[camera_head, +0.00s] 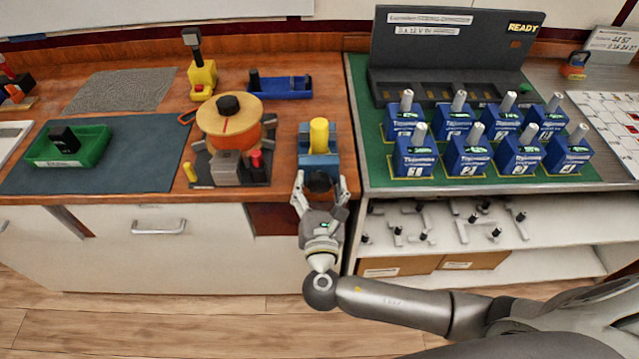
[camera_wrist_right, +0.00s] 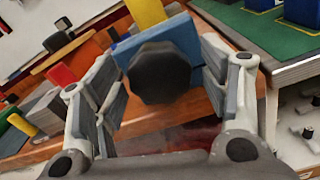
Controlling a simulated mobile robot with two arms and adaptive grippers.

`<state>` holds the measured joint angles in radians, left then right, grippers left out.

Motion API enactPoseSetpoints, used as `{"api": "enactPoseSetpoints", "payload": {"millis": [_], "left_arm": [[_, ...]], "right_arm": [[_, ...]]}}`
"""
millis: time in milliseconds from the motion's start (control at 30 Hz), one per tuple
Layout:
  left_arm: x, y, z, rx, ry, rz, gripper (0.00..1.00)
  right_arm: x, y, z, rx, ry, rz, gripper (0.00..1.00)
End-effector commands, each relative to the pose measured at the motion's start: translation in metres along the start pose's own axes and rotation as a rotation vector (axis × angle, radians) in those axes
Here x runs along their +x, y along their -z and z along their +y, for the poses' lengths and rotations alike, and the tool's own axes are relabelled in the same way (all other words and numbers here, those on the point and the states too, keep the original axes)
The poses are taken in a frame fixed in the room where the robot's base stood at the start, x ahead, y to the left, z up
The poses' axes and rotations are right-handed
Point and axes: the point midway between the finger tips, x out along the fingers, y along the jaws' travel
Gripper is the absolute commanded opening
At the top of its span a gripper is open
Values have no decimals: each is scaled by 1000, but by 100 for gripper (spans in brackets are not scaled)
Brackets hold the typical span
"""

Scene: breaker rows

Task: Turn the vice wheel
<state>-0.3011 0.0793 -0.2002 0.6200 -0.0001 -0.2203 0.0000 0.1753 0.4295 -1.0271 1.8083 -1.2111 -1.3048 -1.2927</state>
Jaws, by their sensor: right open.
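The blue vice (camera_head: 318,160) stands at the front edge of the wooden bench, with a yellow cylinder (camera_head: 319,134) upright in it. Its black wheel (camera_head: 320,183) faces the front. My right gripper (camera_head: 320,190) is at the wheel, its two fingers open on either side. In the right wrist view the black faceted wheel (camera_wrist_right: 159,73) sits between the open fingers, in front of the blue vice body (camera_wrist_right: 176,36). Gaps show between the wheel and both fingers there. My left gripper is not in view.
An orange drum device (camera_head: 228,125) stands left of the vice. A blue tray (camera_head: 281,87) lies behind. To the right is a green mat (camera_head: 376,177) with several blue breaker blocks (camera_head: 415,157). A green tray (camera_head: 95,148) is far left. White cabinet fronts (camera_head: 110,240) lie below the bench.

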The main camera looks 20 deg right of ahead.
Motion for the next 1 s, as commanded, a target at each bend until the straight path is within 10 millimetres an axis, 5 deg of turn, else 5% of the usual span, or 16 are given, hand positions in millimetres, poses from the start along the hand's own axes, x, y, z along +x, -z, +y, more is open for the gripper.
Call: {"api": "enactPoseSetpoints", "payload": {"millis": [267,633,1000], "left_arm": [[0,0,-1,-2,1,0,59],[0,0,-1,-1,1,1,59],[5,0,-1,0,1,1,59]], "right_arm": [[2,0,0,0,1,0,68],[2,0,0,0,1,0,23],[2,1,0,71,2,-1,23]]}}
